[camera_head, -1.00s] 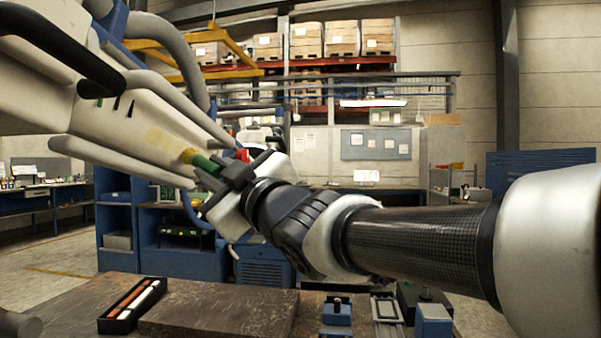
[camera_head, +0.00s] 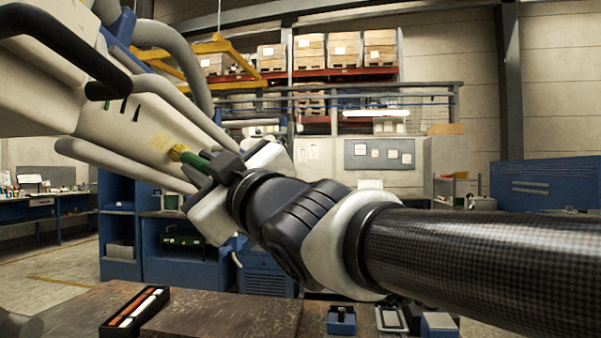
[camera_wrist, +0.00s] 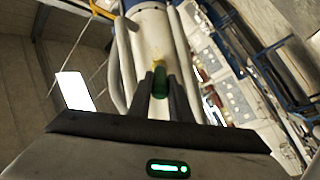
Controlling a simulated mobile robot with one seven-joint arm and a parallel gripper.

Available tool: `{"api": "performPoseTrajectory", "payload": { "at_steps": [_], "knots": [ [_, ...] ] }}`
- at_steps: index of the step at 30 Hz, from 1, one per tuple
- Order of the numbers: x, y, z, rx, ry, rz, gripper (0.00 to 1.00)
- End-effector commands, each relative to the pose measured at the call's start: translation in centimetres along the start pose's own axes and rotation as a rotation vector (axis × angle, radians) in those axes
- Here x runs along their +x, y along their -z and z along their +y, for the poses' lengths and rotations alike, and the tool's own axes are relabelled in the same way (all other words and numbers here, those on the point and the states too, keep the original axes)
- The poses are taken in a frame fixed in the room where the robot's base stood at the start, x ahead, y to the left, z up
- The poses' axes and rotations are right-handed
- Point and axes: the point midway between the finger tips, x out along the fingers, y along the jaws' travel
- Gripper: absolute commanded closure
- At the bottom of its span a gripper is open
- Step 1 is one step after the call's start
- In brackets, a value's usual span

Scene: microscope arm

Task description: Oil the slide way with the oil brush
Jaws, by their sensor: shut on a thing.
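The oil brush (camera_head: 195,161) has a green handle and yellow bristles (camera_head: 178,152). My gripper (camera_head: 212,168) is shut on its handle and holds it tilted, bristles pointing up and left. A large white machine arm (camera_head: 125,125) fills the upper left, with a pale yellow patch (camera_head: 160,139) on its face. The bristles overlap this face near the patch; I cannot tell whether they touch. In the wrist view the brush (camera_wrist: 160,82) sits between my two dark fingers, its bristles in front of the white machine arm (camera_wrist: 152,35). No part is clearly identifiable as the slide way.
A workbench (camera_head: 85,308) below holds a black tray (camera_head: 135,312) with red and white sticks, a dark slab (camera_head: 222,318) and small blue fixtures (camera_head: 341,321). Blue cabinets stand behind.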

Motion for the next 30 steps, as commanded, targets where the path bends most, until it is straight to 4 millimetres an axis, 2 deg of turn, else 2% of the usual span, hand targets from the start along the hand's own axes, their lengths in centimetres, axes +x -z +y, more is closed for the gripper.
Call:
{"api": "performPoseTrajectory", "payload": {
  "at_steps": [30],
  "knots": [
    [-3.2,4.8,-1.9,-0.001,-0.001,0.002,1.0]
  ]
}}
